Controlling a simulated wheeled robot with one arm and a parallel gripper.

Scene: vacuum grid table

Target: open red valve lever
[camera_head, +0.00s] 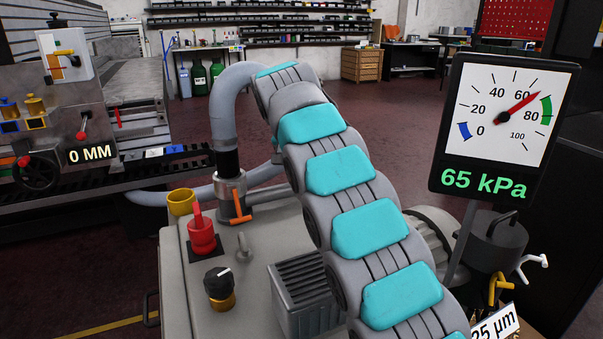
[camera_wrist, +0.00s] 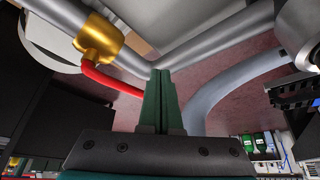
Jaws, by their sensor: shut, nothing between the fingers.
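The red valve lever (camera_wrist: 112,82) shows in the wrist view, joined to a brass valve body (camera_wrist: 101,42) on a grey pipe. It slants down to the right, and its far end meets the left edge of my fingers in the picture. My gripper (camera_wrist: 160,75) has its green fingers shut together with nothing between them. I cannot tell whether the fingers touch the lever. In the head view my arm hides the gripper, and I cannot make out this lever there.
Grey pipes (camera_wrist: 225,45) run close above and beside my fingers. In the head view a gauge (camera_head: 505,110) reads 65 kPa. A pump cabinet (camera_head: 250,290) carries a red switch (camera_head: 202,236), a black knob (camera_head: 219,282) and an orange lever (camera_head: 238,205). A machine at left shows 0 MM (camera_head: 88,155).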

